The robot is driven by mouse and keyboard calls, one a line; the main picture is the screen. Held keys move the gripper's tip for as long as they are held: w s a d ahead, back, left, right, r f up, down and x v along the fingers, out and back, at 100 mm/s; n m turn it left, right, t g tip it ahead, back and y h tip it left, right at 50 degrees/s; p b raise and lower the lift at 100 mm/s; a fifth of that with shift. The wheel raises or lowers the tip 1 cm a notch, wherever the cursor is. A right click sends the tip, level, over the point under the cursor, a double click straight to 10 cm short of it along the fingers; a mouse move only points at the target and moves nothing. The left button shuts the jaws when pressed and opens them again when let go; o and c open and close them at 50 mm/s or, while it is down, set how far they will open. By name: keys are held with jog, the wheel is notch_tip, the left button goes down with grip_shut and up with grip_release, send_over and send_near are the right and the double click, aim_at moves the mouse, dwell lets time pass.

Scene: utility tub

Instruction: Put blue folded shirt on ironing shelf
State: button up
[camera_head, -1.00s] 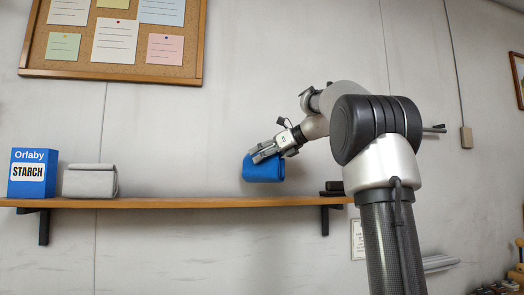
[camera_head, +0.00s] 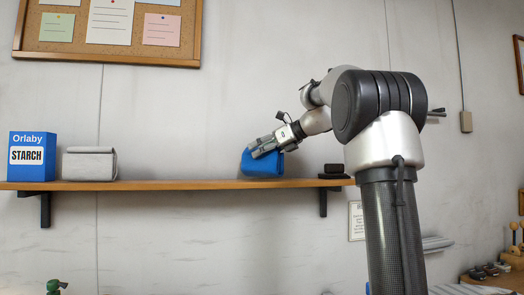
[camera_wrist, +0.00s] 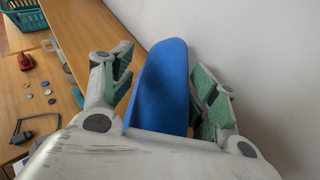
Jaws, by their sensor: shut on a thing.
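The blue folded shirt (camera_head: 262,164) is at the wooden ironing shelf (camera_head: 200,185), right of its middle, with its lower edge at the shelf top. Whether it bears on the shelf I cannot tell for sure. My gripper (camera_head: 258,150) comes in from the upper right and is shut on the shirt. In the wrist view the shirt (camera_wrist: 160,85) stands between the two green-padded fingers, close to the wall.
The shelf between cloth and shirt is clear. A corkboard (camera_head: 108,30) hangs above.

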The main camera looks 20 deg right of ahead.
jog(key=shift+f, duration=0.5)
jog(key=o, duration=1.4)
jog(key=v, duration=1.2)
jog(key=shift+f, duration=0.1)
jog(key=shift+d, duration=0.1)
